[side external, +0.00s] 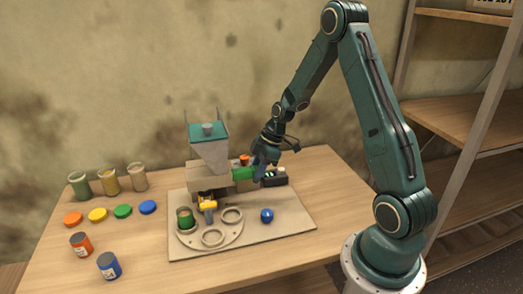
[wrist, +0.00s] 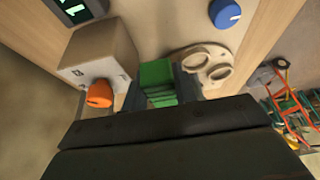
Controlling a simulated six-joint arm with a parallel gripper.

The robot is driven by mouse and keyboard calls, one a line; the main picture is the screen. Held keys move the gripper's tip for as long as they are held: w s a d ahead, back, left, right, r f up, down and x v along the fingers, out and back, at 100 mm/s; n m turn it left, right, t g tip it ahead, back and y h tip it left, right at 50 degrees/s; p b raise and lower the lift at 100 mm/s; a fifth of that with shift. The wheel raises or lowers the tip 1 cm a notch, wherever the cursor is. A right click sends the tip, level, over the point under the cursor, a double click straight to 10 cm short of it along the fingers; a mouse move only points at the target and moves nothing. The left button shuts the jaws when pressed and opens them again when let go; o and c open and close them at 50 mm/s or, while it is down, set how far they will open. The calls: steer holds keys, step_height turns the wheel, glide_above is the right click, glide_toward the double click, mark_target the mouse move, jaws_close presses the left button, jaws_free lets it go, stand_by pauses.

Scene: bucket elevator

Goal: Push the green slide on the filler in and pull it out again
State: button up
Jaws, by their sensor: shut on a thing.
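The green slide (side external: 243,173) sticks out of the right side of the filler (side external: 208,152), a pale hopper with a teal top. In the wrist view the green slide (wrist: 157,82) lies between the two fingers of my gripper (wrist: 158,92). My gripper (side external: 262,171) is shut on the slide's outer end in the side view. The fingers hide part of the slide, and how far it sits inside the filler is hard to tell.
A round plate (side external: 212,236) with ring holders stands in front, one holding a jar (side external: 185,218). A blue knob (side external: 267,215) is on the board. An orange knob (wrist: 100,93) on a box is close beside my gripper. Jars and coloured lids (side external: 123,211) stand at left.

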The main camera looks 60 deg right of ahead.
mark_target(244, 169)
steer(key=shift+w+a, duration=1.75)
steer(key=shift+w, duration=0.05)
steer(key=shift+s+d, duration=0.2)
steer(key=shift+d, duration=0.05)
stand_by(1.8)
steer(key=shift+s+d, duration=1.9)
steer(key=shift+a, duration=0.1)
stand_by(1.2)
steer(key=o, duration=0.7)
steer(key=shift+o, duration=0.2)
